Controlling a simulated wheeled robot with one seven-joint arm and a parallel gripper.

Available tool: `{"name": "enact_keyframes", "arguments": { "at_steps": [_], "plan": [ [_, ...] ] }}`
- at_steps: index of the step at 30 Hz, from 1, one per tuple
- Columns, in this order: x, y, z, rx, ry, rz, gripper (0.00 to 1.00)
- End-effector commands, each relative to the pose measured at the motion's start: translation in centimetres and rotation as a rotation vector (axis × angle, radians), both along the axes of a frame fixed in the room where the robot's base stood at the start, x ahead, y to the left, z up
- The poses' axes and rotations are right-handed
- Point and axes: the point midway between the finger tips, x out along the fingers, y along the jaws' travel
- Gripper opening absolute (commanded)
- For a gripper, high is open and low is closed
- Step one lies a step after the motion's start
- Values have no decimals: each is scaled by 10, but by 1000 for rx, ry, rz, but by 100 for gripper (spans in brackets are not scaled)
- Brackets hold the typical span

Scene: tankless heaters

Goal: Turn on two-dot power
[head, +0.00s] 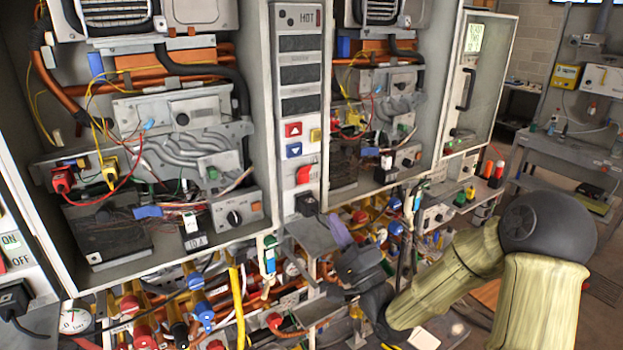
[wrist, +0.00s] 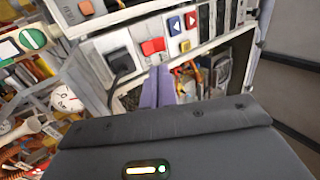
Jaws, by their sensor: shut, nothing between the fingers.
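A narrow grey control panel (head: 301,130) stands between the two open heater cabinets. Small dark dots show at its top beside the word HOT; their number is hard to tell. A red power switch (head: 303,174) sits low on this panel, and it also shows in the wrist view (wrist: 152,46). Its on or off position is unclear. My gripper (head: 338,230) has purple fingers, shut and empty, below and to the right of the switch. In the wrist view the fingers (wrist: 158,85) point up at the panel, just below the red switch, apparently apart from it.
Red and blue arrow buttons (head: 293,141) are above the switch. A black plug (head: 306,204) is below it. Pipes and valves (head: 200,312) crowd the space under the cabinets. Another ON/OFF panel (head: 12,250) is at the left edge.

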Motion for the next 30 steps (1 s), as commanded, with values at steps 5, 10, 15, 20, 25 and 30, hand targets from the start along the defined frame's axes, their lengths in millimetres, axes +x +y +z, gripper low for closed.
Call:
{"name": "enact_keyframes", "arguments": {
  "at_steps": [5, 10, 15, 20, 25, 30],
  "plan": [
    [23, 13, 21, 0, -2, -4, 0],
    [45, 27, 36, 0, -2, -5, 0],
    [64, 42, 50, 0, 0, -2, 0],
    [78, 51, 58, 0, 0, -4, 0],
    [84, 55, 59, -1, 0, -4, 0],
    [84, 55, 58, -1, 0, -4, 0]
  ]
}}
